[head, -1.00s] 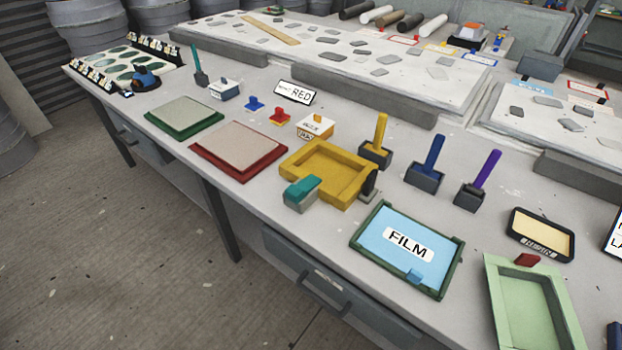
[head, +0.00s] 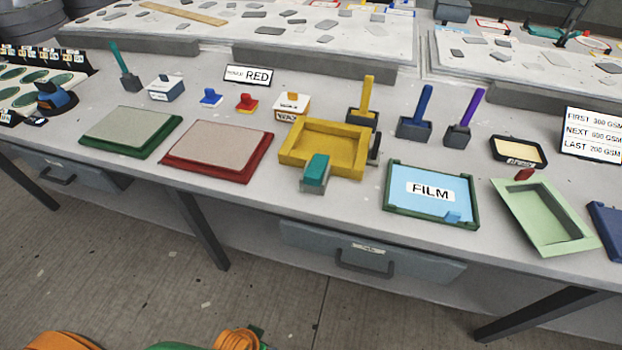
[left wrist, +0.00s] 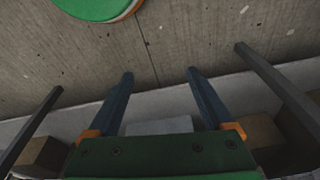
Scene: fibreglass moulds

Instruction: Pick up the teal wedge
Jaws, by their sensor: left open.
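The teal wedge (head: 316,169) sits on a small grey block (head: 312,188) in front of the yellow square mould (head: 290,155), near the table's front edge in the head view. My left gripper shows in the left wrist view (left wrist: 160,75), with its two dark blue fingers apart and nothing between them. It points toward the concrete floor, away from the wedge. In the head view only orange and green parts of my own body show at the bottom edge, and no fingertips. My right gripper is not in view.
Left of the yellow mould are a red-framed board (head: 218,152) and a green-framed board (head: 130,132). The blue FILM tray (head: 408,205) and a pale green mould (head: 550,242) stand to the right. Upright-handled tools (head: 415,126) stand behind. A drawer handle (head: 364,264) sticks out below the table edge.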

